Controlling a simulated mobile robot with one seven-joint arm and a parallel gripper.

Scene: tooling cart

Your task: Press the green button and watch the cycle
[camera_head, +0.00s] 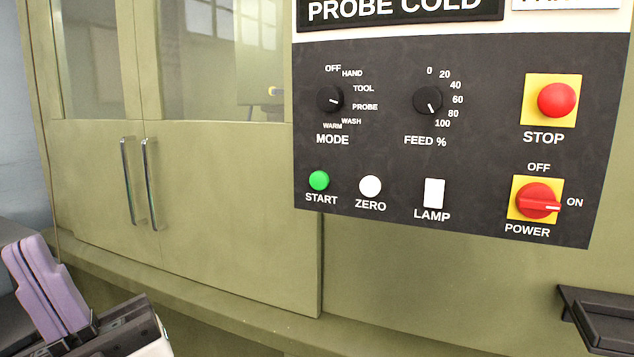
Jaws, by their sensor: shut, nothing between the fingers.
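The green START button (319,180) is at the lower left of the dark control panel (380,140). My gripper (32,262) is at the lower left of the view, with its purple fingers together and nothing between them. It is well to the left of and below the button, apart from it. The POWER switch (539,201) points to ON. The MODE knob (330,99) points to the right, near PROBE. The FEED knob (427,100) points down and right, near 100. A display at the top reads "PROBE COLD" (398,9); its upper part is cut off.
The red STOP button (556,100), white ZERO button (370,187) and white LAMP switch (434,193) share the panel. Closed olive doors with windows and two upright handles (127,180) (150,184) are left of it. A dark tray (604,318) juts out at lower right.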

